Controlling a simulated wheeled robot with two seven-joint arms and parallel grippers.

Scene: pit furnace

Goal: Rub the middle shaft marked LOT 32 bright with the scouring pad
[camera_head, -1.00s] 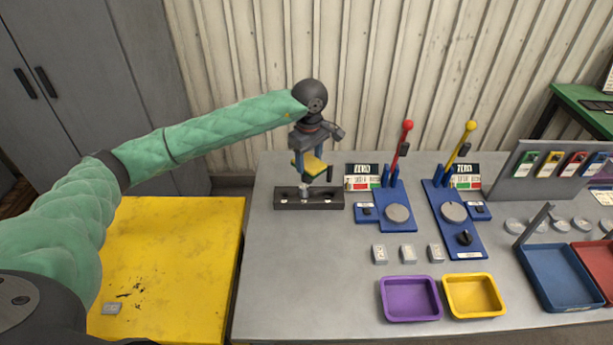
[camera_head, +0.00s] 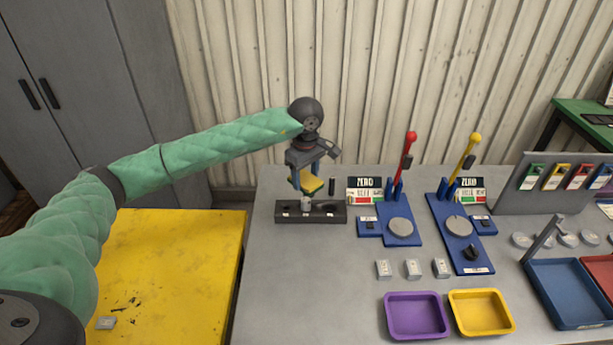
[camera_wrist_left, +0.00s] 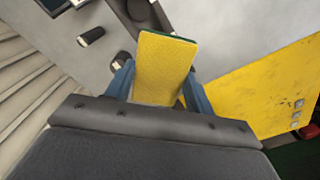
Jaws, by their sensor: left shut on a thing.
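My left gripper (camera_head: 308,176) is shut on the scouring pad (camera_head: 312,185), a yellow block with a dark green side. The pad also shows between the blue fingers in the left wrist view (camera_wrist_left: 165,66). It is held just above a dark rack (camera_head: 284,213) with white labels. A short grey shaft (camera_head: 306,203) stands at the rack's middle, under the pad; I cannot tell whether they touch. A dark shaft (camera_head: 332,185) is upright to the right. The label lettering is too small to read. My right gripper is out of view.
Right of the rack stand two blue lever stands, one with a red knob (camera_head: 411,136) and one with a yellow knob (camera_head: 475,138). Purple (camera_head: 388,318) and yellow (camera_head: 455,313) trays lie in front. A yellow table (camera_head: 190,270) is at the left. The grey bench's front left is clear.

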